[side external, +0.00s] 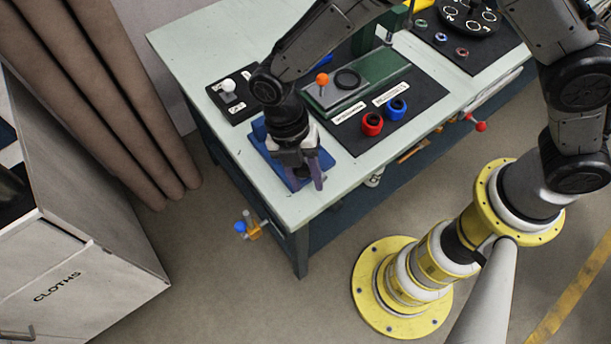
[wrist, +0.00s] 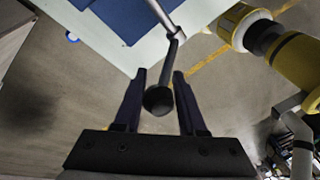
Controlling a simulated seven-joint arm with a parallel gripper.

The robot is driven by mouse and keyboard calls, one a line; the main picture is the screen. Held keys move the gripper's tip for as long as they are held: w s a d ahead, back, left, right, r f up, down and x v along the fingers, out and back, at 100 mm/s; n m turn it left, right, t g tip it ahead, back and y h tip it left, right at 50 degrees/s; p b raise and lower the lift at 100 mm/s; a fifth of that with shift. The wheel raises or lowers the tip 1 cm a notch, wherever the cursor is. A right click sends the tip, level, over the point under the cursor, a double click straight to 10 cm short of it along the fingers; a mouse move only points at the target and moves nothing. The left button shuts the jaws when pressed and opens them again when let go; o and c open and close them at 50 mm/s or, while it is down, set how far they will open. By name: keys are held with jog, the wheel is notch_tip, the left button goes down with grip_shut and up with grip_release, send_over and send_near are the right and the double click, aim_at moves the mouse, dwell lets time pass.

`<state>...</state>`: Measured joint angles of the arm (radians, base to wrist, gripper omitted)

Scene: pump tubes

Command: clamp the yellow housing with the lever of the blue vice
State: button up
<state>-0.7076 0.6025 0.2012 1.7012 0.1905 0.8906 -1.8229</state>
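The blue vice (side external: 272,152) sits at the near corner of the pale green bench, partly hidden behind my gripper. Its blue body also shows at the top of the wrist view (wrist: 130,22). The lever (wrist: 170,45) is a thin grey rod ending in a black knob (wrist: 158,100). My gripper (side external: 309,182) is at the bench corner over the vice. In the wrist view its fingers (wrist: 159,73) are apart, with the knob between them; contact cannot be told. I cannot make out the yellow housing in the vice.
A red ring (side external: 372,124) and a blue ring (side external: 397,109) stand on a dark mat behind. An orange knob (side external: 322,79) and a white knob (side external: 228,86) stand farther back. The bench edge is close.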

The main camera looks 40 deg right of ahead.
jog(key=o, duration=0.4)
jog(key=v, duration=1.4)
